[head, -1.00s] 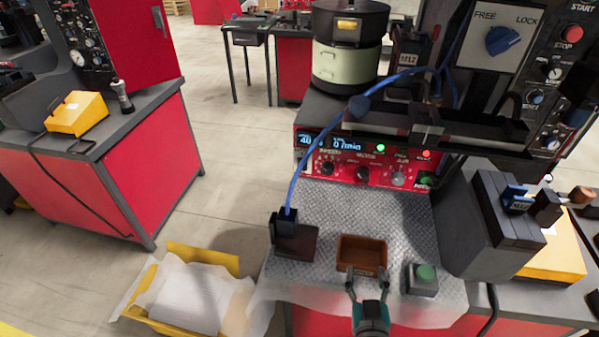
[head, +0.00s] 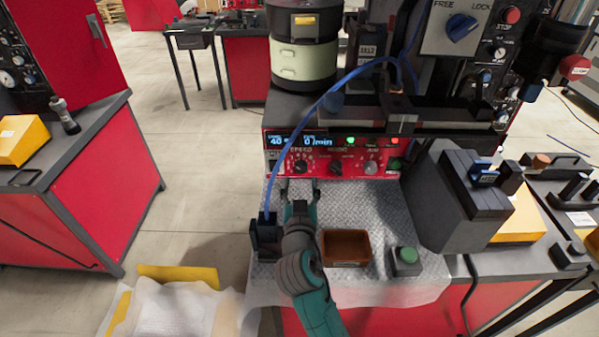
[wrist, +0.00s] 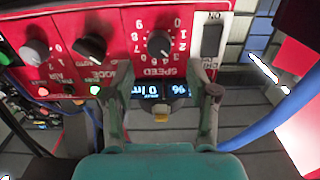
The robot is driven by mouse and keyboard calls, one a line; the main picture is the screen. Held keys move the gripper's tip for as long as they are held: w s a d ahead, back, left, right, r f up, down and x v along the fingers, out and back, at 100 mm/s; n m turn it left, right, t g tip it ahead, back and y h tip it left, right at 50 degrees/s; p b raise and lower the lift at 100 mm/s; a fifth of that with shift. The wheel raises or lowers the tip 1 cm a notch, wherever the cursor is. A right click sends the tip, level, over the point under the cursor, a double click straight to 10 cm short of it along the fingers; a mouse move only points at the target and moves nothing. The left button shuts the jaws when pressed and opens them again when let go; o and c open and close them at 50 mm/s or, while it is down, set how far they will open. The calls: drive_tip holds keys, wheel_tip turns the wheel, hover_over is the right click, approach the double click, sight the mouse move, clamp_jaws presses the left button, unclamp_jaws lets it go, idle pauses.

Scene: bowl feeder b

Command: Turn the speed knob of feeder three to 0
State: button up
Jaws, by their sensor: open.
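The speed knob (wrist: 159,44) is a black dial with a white number scale on a red panel. In the head view the speed knob (head: 301,167) is the leftmost knob on the feeder's front, under a blue display (head: 300,141) that reads about 40 and 0 /min. My gripper (head: 299,184) is open and empty, just below and in front of the panel. In the wrist view its two fingers (wrist: 160,92) stand apart on either side of the speed knob's column, apart from the knob. The exact pointer setting is too small to read surely.
The mode knob (wrist: 90,47) and another grey knob (wrist: 35,52) sit beside the speed knob. A blue cable (head: 290,130) arcs close to my gripper's left. A brown bin (head: 346,248) and a green button box (head: 405,258) stand on the metal plate.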

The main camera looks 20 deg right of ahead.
sight(301, 169)
drive_tip(key=shift+x, duration=2.6)
clamp_jaws()
